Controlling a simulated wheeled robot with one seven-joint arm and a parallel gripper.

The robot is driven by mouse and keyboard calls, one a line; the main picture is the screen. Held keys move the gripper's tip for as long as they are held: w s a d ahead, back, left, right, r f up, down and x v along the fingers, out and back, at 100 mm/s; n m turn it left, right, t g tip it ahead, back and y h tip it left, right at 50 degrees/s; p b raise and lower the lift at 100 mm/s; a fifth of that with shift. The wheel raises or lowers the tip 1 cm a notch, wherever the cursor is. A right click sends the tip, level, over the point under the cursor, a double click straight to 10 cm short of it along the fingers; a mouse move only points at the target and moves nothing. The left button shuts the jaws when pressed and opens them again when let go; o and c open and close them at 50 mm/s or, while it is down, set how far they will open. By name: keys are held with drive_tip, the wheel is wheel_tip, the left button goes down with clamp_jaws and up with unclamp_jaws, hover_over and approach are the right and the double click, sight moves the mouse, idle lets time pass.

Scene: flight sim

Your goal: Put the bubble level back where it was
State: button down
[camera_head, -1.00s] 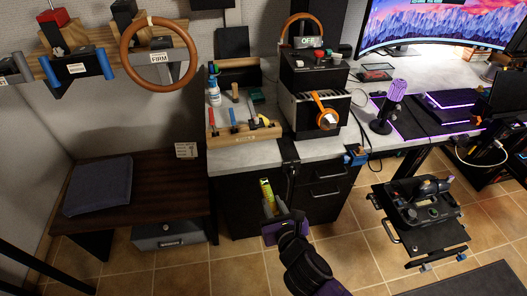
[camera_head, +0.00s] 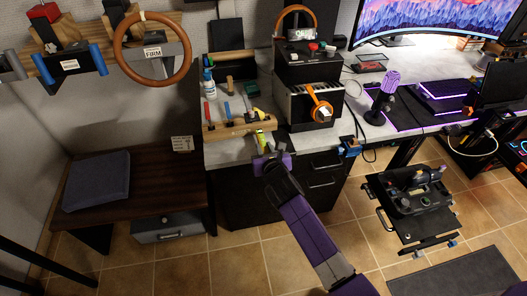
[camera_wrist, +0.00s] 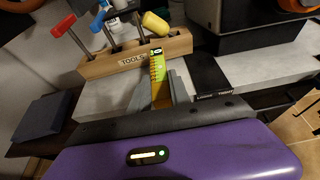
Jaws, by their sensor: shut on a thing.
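The bubble level (camera_head: 262,138) is a slim yellow-green bar, also in the wrist view (camera_wrist: 158,76). My gripper (camera_head: 262,154) is shut on its lower part and holds it near the front edge of the grey counter (camera_head: 225,156). In the wrist view the gripper fingers (camera_wrist: 161,95) stand on both sides of it. The level's far end overlaps the front of the wooden rack marked TOOLS (camera_wrist: 110,66); I cannot tell whether they touch. The rack also shows in the head view (camera_head: 238,132).
Red (camera_wrist: 63,25), blue (camera_wrist: 98,22) and yellow (camera_wrist: 155,22) handled tools stand in the rack. A black box with an orange headset (camera_head: 319,108) stands to the right. A dark low table with a cushion (camera_head: 97,181) is at left.

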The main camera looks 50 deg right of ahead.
drive_tip(key=shift+w+d, duration=0.4)
drive_tip(key=shift+w, duration=0.15)
drive_tip(key=shift+w+d+f+b, duration=0.15)
drive_tip(key=shift+f+b, duration=0.3)
drive_tip(key=shift+f, duration=1.3)
drive_tip(key=shift+f, duration=0.15)
drive_tip(key=c, duration=1.2)
unclamp_jaws()
drive_tip(key=shift+r, duration=0.2)
drive_tip(key=p+v, duration=0.1)
drive_tip(key=v, duration=1.1)
